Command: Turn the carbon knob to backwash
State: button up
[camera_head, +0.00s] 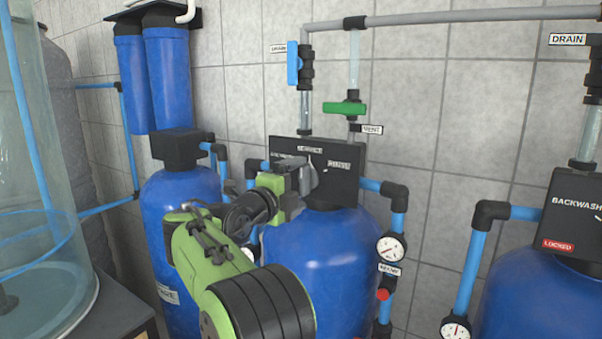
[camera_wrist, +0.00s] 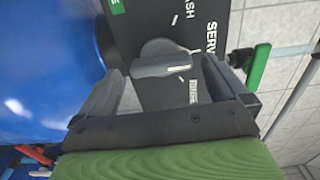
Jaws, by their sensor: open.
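The carbon knob (camera_wrist: 160,68) is a round grey knob with a raised bar, on a black valve panel (camera_head: 345,180) atop the middle blue tank. In the wrist view its bar lies nearly level, a pale mark on its right half towards the SERVICE side. RINSE (camera_wrist: 191,92) is printed at lower right and part of BACKWASH (camera_wrist: 186,36) at upper right. My gripper (camera_wrist: 162,67) is open, one finger on each side of the knob, with no clear contact. In the head view my gripper (camera_head: 300,176) is in front of the panel and hides part of the knob and lettering.
A blue-handled valve (camera_head: 293,63) and a green-handled VENT valve (camera_head: 345,109) are on pipes above the panel. A pressure gauge (camera_head: 391,248) is to the right. Another tank with a LOCKED panel (camera_head: 580,215) stands at far right. A clear tank (camera_head: 40,200) is at left.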

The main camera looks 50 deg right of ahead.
aim_at(308, 177)
jog(key=shift+w+d+r+p, duration=0.1)
jog(key=shift+d+p, duration=0.2)
jog(key=shift+d, duration=0.8)
jog(key=c, duration=1)
